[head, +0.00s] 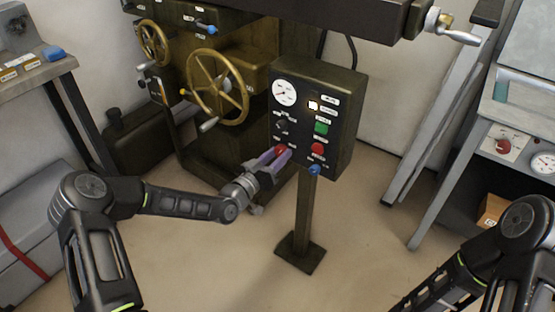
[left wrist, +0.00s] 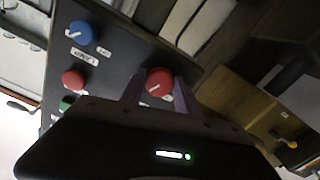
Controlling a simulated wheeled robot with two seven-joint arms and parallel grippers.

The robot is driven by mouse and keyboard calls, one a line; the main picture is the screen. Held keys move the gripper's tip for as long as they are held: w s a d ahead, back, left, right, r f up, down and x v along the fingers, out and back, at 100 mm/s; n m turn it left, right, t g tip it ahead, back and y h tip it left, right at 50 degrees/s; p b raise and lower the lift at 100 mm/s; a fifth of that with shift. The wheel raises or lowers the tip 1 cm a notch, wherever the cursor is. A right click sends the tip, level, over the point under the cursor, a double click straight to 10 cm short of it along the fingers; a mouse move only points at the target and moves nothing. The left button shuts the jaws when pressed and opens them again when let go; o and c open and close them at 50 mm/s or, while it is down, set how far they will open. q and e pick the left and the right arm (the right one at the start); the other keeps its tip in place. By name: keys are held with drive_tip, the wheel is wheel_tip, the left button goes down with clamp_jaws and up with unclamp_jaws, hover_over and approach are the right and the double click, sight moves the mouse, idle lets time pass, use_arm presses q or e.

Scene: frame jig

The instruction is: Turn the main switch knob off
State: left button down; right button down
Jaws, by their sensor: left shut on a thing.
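A dark control box on a post (head: 345,130) carries several knobs and buttons. At its lower left is a red knob (head: 281,149), which I take to be the main switch knob; its label is too small to read. My left gripper (head: 277,154) has its fingers shut around this knob. In the left wrist view the red knob (left wrist: 160,82) sits between the two fingertips (left wrist: 157,88), with a white pointer mark on its face. My right gripper is out of view; only part of its arm shows at the lower right.
A machine with a brass handwheel (head: 217,87) stands to the left. Floor in front of the post is clear.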

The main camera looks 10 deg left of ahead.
use_arm(q)
drive_tip(key=n+b, duration=0.2)
drive_tip(key=n, duration=0.1)
drive_tip(key=shift+f+n, duration=0.2)
drive_tip(key=shift+n, duration=0.1)
drive_tip(key=n+b, duration=0.1)
drive_tip(key=n, duration=0.1)
drive_tip(key=shift+n, duration=0.4)
drive_tip(key=n+b, duration=0.1)
drive_tip(key=n, duration=0.2)
drive_tip(key=shift+r+n, duration=0.1)
drive_tip(key=shift+n, duration=0.2)
drive_tip(key=n+b, duration=0.1)
drive_tip(key=n, duration=0.3)
drive_tip(key=shift+r, duration=0.1)
drive_tip(key=shift+n, duration=0.3)
drive_tip(key=c, duration=0.9)
unclamp_jaws()
drive_tip(key=shift+r, duration=0.1)
drive_tip(key=shift+s, duration=0.1)
